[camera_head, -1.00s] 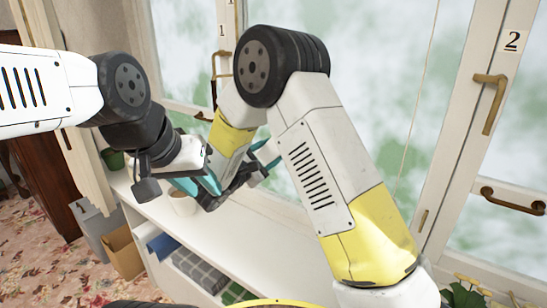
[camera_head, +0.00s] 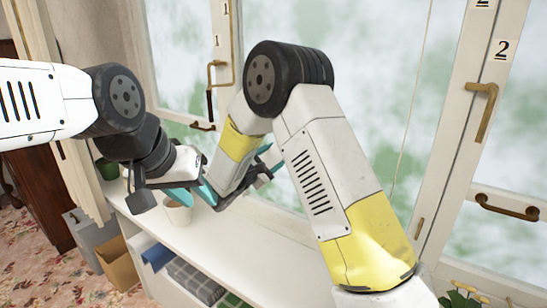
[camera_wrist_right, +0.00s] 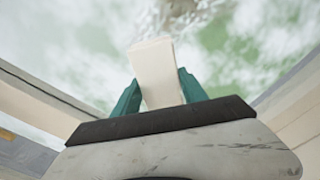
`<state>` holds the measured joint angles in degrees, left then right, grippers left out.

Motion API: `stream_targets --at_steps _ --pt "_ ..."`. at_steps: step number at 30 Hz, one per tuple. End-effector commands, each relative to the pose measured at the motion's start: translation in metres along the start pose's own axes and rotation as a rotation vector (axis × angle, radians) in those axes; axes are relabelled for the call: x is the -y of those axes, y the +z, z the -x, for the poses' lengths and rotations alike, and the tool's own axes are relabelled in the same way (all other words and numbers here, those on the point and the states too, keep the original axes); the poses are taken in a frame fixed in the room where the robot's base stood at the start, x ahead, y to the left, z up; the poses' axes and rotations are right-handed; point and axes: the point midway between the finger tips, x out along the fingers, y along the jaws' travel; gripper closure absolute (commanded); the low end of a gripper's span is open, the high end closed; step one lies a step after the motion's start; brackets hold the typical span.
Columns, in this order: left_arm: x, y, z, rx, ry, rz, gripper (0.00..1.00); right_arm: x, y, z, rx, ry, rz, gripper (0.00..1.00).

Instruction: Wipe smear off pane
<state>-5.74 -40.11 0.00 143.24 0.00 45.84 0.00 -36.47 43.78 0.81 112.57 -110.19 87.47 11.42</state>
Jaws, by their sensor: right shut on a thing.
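The window pane (camera_head: 372,60) is mottled white and green. In the right wrist view a greyish smear (camera_wrist_right: 190,14) shows on the glass (camera_wrist_right: 70,45) at the top. My right gripper (camera_wrist_right: 155,92) is shut on a flat cream-white pad (camera_wrist_right: 153,60), whose far end points at the pane just below the smear. I cannot tell whether it touches the glass. In the head view my right gripper (camera_head: 268,163) is partly hidden behind its own forearm, and the pad is hidden. My left gripper (camera_head: 192,190) has its teal fingers apart and looks empty, close beside the right wrist above the sill.
A white sill (camera_head: 235,235) runs below the window, with a small white pot (camera_head: 178,213) near my left gripper. Brass handles (camera_head: 482,108) stick out from the frames marked 1 and 2. A cardboard box (camera_head: 118,262) and folded cloths (camera_head: 195,280) sit lower left. Plants (camera_head: 460,298) stand lower right.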

Motion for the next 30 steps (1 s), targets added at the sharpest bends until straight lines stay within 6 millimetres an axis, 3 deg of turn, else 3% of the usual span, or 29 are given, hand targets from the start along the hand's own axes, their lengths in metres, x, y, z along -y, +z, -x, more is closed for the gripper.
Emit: stream_targets --at_steps 30 --pt "0.0 0.0 0.0 0.0 0.0 0.0 0.65 0.0 0.0 -0.016 0.0 0.0 0.0 0.82"
